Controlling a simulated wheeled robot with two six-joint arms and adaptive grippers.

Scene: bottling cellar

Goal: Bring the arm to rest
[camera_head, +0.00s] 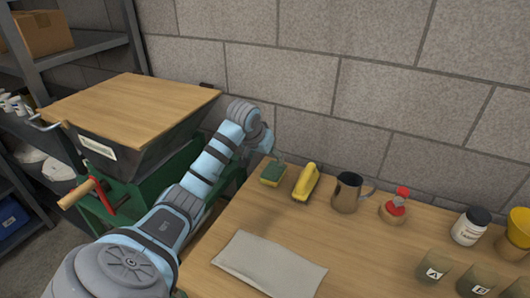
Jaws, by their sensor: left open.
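My left arm comes in from the lower left and reaches up across the table's left edge. My left gripper (279,158) is small in view at the end of the arm, just above and behind a green and yellow sponge (271,176). It is open, and I see nothing held in it. Whether its fingertips touch the sponge I cannot tell. My right arm is out of view.
A yellow object (306,182), a dark metal jug (347,194), a red-topped bottle (396,205) and a white jar (470,226) line the wooden table's back. Cups marked A (433,268) and B (477,283) stand front right. A grey cloth (268,268) lies in front. A green machine (140,185) stands left.

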